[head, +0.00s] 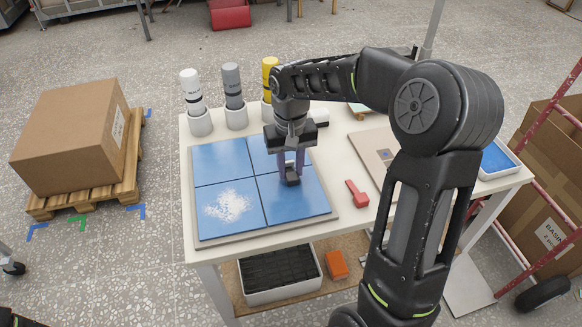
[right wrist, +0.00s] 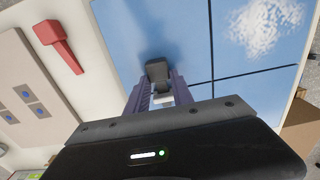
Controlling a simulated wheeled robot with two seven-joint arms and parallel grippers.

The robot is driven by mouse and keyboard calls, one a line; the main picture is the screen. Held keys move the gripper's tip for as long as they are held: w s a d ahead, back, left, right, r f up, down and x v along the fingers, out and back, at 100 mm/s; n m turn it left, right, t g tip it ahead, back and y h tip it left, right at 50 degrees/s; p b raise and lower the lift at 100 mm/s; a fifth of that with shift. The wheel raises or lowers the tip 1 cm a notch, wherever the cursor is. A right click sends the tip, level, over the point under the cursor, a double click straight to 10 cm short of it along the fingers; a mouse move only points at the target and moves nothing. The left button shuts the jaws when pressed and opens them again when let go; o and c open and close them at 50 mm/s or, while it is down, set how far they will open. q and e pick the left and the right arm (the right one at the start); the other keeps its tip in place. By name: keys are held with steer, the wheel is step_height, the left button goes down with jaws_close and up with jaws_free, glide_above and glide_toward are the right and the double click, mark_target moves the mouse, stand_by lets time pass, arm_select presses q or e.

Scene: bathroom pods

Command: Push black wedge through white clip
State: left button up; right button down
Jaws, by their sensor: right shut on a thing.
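My right gripper (head: 291,167) points down over the blue tiled panel (head: 222,172), near the crossing of the dark joints. Its purple fingers, also in the right wrist view (right wrist: 158,92), are shut on the black wedge (right wrist: 157,71). The wedge also shows below the fingers in the head view (head: 292,178). It is at or just above the tiles; I cannot tell if it touches. A small pale piece (right wrist: 164,99), perhaps the white clip, shows between the fingers beside the wedge; its fit with the wedge is unclear. My left gripper is not in view.
A red mallet-like tool (head: 357,193) lies right of the panel, near a beige board (head: 372,146). White, grey and yellow tubes stand behind the panel. A white powdery patch (head: 229,205) covers the front-left tile. A black-lined bin (head: 279,275) and an orange block (head: 337,265) sit below.

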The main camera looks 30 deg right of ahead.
mark_target(289, 171)
steer(key=shift+w+d+r+p, duration=0.1)
steer(key=shift+w+d+p, duration=0.2)
steer(key=shift+w, duration=0.4)
steer(key=c, duration=1)
jaws_free()
steer(key=shift+a, duration=0.1)
steer(key=shift+c, duration=0.2)
steer(key=shift+o, duration=0.6)
steer(key=shift+o, duration=1.1)
steer(key=shift+r+p, duration=2.25)
steer(key=shift+r, duration=0.7)
